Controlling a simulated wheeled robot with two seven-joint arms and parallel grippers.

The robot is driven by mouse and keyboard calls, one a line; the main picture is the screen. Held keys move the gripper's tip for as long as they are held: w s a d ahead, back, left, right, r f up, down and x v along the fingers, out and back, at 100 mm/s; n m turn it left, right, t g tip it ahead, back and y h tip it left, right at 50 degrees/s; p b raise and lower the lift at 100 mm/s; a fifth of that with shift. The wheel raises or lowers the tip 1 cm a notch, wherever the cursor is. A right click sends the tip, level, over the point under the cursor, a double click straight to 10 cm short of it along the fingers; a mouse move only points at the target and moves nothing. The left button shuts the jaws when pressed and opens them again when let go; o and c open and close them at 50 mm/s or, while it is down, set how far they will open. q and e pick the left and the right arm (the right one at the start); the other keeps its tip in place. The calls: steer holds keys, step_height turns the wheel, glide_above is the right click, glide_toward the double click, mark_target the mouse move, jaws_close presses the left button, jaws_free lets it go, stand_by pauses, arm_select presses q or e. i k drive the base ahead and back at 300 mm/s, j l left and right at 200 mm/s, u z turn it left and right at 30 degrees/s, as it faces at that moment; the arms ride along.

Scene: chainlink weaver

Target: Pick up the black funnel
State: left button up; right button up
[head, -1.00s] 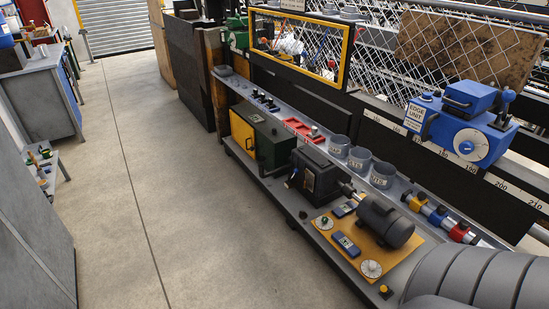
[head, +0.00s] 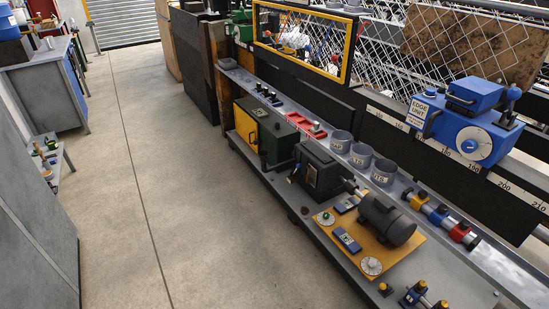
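I cannot make out a black funnel anywhere in the head view. Neither of my grippers is in view. A black motor (head: 387,219) sits on a yellow plate (head: 405,250) on the low bench, joined by a shaft to a black gearbox (head: 318,172). Three grey cups (head: 361,156) stand in a row on the long rail shelf behind.
The grey bench (head: 335,240) runs along the right, with a green and yellow box (head: 263,133) on it. A blue edge unit (head: 465,125) is mounted on the black beam. A cabinet (head: 45,90) stands at left. The concrete floor (head: 160,180) between is clear.

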mark_target(263, 154)
steer(key=i+z, duration=0.1)
steer(key=z, duration=0.4)
steer(key=i+j+z, duration=0.55)
steer(key=i+j, duration=0.2)
steer(key=i+j+z, duration=0.25)
steer(key=j, duration=0.3)
steer(key=i+j, duration=0.2)
steer(key=j, duration=0.15)
steer(key=i+j, duration=0.4)
steer(key=j, duration=0.25)
